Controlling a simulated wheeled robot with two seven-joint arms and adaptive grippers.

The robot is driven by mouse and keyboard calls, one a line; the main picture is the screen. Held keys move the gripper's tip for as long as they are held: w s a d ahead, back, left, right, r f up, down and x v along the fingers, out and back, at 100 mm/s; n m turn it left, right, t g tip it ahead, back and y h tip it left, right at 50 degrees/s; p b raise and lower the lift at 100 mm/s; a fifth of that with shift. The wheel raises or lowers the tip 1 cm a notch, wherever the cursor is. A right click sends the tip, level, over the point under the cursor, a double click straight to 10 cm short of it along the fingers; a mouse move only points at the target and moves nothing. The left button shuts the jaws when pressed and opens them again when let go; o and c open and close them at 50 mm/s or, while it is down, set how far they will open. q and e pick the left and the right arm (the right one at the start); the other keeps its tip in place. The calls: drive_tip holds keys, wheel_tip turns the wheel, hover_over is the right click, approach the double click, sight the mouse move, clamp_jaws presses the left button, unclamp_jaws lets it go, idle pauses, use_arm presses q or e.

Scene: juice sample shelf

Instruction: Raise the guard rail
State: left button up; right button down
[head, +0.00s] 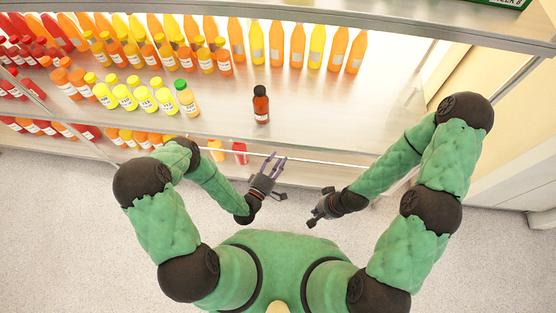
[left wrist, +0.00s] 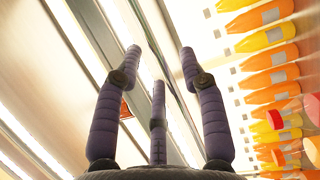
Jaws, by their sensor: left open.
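The guard rail (head: 335,161) looks like a thin pale bar running along the front of the shelf, low and just below the shelf's front edge. My left gripper (head: 275,158) is at the rail in the head view, its purple fingers spread and pointing toward the shelf. In the left wrist view the open fingers (left wrist: 160,65) show nothing held between them. Pale diagonal bars pass behind them; I cannot tell which is the rail or whether a finger touches it. My right gripper (head: 314,216) hangs lower, right of the left one, apart from the rail; its fingers are too small to read.
A dark-capped brown-red bottle (head: 261,105) stands alone on the shelf (head: 330,112), above my left gripper. Several yellow, orange and red bottles crowd the shelf's left and back. A green-capped bottle (head: 187,98) stands left of it. The shelf's front right is bare.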

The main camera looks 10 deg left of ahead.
use_arm(q)
drive_tip(key=shift+w+d, duration=0.1)
drive_tip(key=shift+w, duration=0.15)
drive_tip(key=shift+c, duration=0.3)
clamp_jaws()
drive_tip(key=shift+s+r+n+g+y+p, duration=0.5)
drive_tip(key=shift+g+p, duration=0.55)
drive_tip(key=shift+p, duration=0.95)
drive_tip(key=shift+s+r+n+g+y+p, duration=0.1)
drive_tip(key=shift+s+r+n+g+p, duration=0.25)
drive_tip(key=shift+s+g+p, duration=1.15)
drive_tip(key=shift+w+r+n+g+y+p, duration=0.15)
drive_tip(key=shift+r+n+g+y+p, duration=0.3)
drive_tip(key=shift+p, duration=2.1)
